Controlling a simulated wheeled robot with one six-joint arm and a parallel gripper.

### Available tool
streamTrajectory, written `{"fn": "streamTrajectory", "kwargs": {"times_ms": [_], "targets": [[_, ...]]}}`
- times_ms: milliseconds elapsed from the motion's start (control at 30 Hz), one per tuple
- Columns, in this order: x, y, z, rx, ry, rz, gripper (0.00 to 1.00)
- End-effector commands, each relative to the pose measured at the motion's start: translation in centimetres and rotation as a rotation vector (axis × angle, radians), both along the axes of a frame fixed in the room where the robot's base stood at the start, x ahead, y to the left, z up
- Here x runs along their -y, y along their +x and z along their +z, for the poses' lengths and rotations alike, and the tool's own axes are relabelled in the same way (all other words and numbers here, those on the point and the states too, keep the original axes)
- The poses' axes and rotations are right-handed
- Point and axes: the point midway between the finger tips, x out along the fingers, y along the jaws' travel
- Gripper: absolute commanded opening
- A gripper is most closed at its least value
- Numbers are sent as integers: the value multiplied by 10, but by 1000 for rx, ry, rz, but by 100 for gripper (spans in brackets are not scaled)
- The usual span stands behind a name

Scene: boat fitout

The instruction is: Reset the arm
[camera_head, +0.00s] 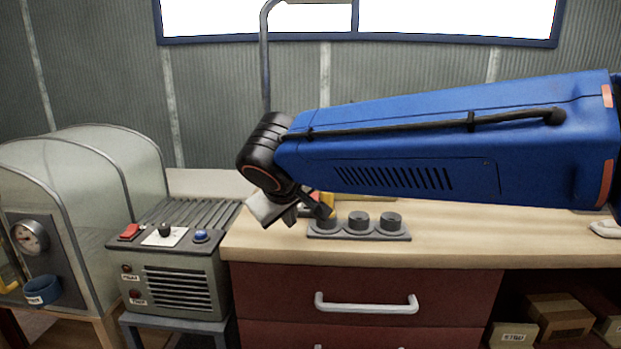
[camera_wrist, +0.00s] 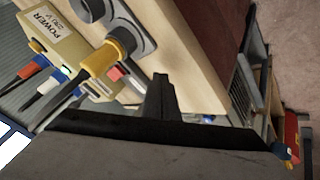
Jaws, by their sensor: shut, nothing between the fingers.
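My blue arm reaches in from the right of the head view, over the workbench. My gripper (camera_head: 318,210) hangs at its end, just above the bench top beside a grey strip of round black sockets (camera_head: 358,235). In the wrist view a dark finger (camera_wrist: 162,98) stands over the bench edge; it is shut and empty.
A box labelled POWER (camera_wrist: 55,32) has red, white and blue plugs beside it.

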Motion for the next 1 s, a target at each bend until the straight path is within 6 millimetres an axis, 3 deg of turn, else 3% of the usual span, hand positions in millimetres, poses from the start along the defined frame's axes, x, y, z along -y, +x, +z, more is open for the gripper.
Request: {"fn": "streamTrajectory", "kwargs": {"times_ms": [33,100,267,500,800,1000], "targets": [[26,0,3,-7,9,-30,0],[57,-3,3,-21,20,-65,0],[122,-17,0,-52,48,-141,0],[208,-52,-18,-107,100,-253,0],[280,-110,-64,-188,181,-381,0],[312,-155,-104,-239,254,-470,0]]}}
